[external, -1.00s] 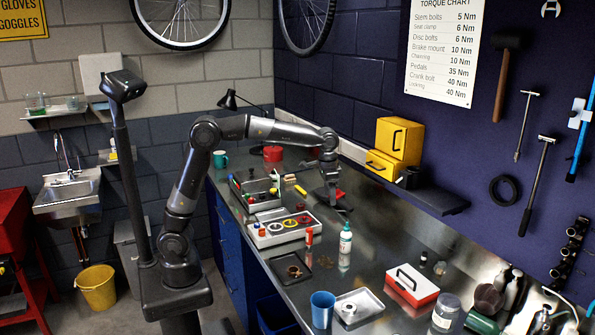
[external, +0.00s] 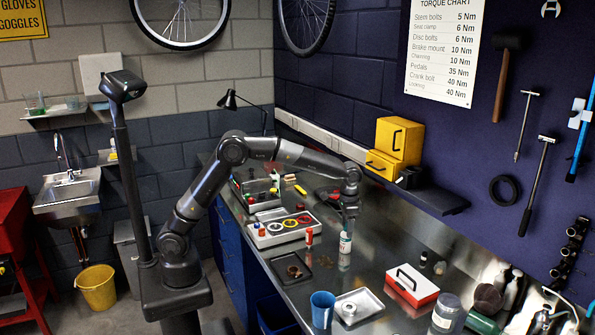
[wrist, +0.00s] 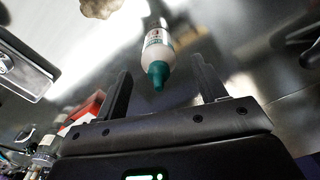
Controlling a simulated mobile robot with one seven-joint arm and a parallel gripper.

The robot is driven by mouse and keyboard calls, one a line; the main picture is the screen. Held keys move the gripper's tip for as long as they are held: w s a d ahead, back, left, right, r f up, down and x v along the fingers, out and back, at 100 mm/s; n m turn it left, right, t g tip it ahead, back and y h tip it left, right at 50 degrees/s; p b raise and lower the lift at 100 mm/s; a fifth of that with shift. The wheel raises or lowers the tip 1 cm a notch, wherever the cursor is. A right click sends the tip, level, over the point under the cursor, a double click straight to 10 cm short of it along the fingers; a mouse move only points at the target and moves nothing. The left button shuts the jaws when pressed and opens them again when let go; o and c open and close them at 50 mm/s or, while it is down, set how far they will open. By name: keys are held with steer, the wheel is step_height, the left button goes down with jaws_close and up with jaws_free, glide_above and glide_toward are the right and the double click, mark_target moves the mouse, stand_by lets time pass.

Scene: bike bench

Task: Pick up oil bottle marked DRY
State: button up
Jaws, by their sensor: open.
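A white bottle with a teal cap (external: 345,243) stands upright on the steel bench in the external view. Its label is too small to read, so I cannot confirm the word DRY. My gripper (external: 349,220) points down right above the bottle, and its lower end overlaps the bottle's top. In the wrist view the white bottle (wrist: 158,48) has its teal cap towards me, in line with the gap between the two spread fingers. My gripper (wrist: 161,70) is open and empty, with space on both sides of the cap.
A small red-and-white container (external: 309,237) stands left of the bottle, near a grey tray with coloured rings (external: 268,241). A dark tray (external: 291,270), blue cup (external: 322,308) and red-and-white case (external: 411,286) lie nearer the front.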

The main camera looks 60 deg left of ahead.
steer(key=shift+f, duration=2)
steer(key=shift+c, duration=0.6)
steer(key=c, duration=1)
steer(key=shift+r, duration=0.15)
